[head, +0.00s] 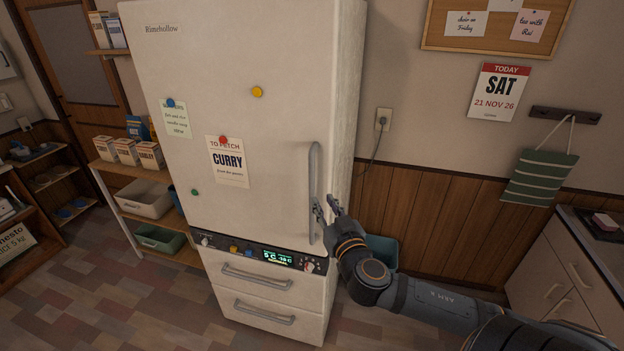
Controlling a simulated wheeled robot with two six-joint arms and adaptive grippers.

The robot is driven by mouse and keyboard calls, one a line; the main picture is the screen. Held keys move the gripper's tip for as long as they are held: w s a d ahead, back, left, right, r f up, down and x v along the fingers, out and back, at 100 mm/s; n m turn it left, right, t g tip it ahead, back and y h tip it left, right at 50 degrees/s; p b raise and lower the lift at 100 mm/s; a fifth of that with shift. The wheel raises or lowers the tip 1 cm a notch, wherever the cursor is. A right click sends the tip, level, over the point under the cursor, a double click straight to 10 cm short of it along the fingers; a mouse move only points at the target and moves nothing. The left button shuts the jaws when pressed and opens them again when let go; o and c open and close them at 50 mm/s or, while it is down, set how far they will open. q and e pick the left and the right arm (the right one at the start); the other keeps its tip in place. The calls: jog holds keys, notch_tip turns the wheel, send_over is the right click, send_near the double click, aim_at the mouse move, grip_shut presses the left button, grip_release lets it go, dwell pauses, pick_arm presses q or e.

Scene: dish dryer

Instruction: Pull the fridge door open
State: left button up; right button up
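The cream fridge (275,200) stands upright in the middle of the head view. Its tall upper door (265,130) looks shut. A long vertical grey handle (314,165) runs down the door's right side. My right gripper (326,206) is at the lower part of this handle, its fingers spread apart. One fingertip overlaps the handle in the picture and the other is to its right. I cannot tell whether either touches it. My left gripper is out of view.
A control panel (262,254) and two drawers with handles (255,277) lie below the door. A teal bin (383,252) stands behind my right arm. Shelves (105,185) with boxes and bins are left of the fridge. Floor (150,310) shows clear at front left.

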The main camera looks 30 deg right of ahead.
aim_at(313, 184)
jog(key=p+x, duration=0.1)
jog(key=x, duration=0.9)
jog(key=shift+w+f, duration=0.1)
jog(key=shift+w, duration=0.2)
grip_shut()
